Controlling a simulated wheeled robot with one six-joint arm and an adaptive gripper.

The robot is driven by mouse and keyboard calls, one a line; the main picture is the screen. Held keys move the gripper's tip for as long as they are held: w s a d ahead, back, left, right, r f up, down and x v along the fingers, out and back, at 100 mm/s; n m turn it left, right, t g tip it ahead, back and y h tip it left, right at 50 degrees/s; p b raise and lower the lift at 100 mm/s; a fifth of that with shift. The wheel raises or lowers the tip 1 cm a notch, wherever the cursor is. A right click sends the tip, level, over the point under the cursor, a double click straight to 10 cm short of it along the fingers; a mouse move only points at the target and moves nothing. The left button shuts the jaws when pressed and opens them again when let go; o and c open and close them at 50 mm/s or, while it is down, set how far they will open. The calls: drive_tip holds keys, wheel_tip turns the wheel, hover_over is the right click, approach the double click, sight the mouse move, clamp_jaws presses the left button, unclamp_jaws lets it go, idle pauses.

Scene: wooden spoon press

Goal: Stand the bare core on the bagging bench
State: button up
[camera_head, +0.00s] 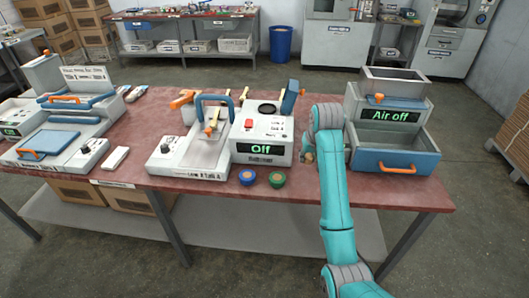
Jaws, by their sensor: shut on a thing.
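My teal arm reaches over the red-topped bench from the front. My gripper (308,152) is mostly hidden by my own wrist, between the "Off" machine and the "Air off" machine. A sliver of it shows at the wrist's left side, low near the bench top. It is shut on a small brownish thing, too covered to tell its shape or whether it is the bare core. No core can be made out elsewhere. I cannot tell which bench is the bagging bench; the labels are too small to read.
The "Off" machine (263,136) stands left of my wrist, the "Air off" machine (398,137) with its blue tray right. A blue bin (281,42) stands behind.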

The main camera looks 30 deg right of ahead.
sight(304, 180)
wheel_tip(304, 180, down, 10)
idle(0.6)
drive_tip(key=shift+f, duration=0.1)
drive_tip(key=o, duration=1.1)
drive_tip(key=v, duration=1.2)
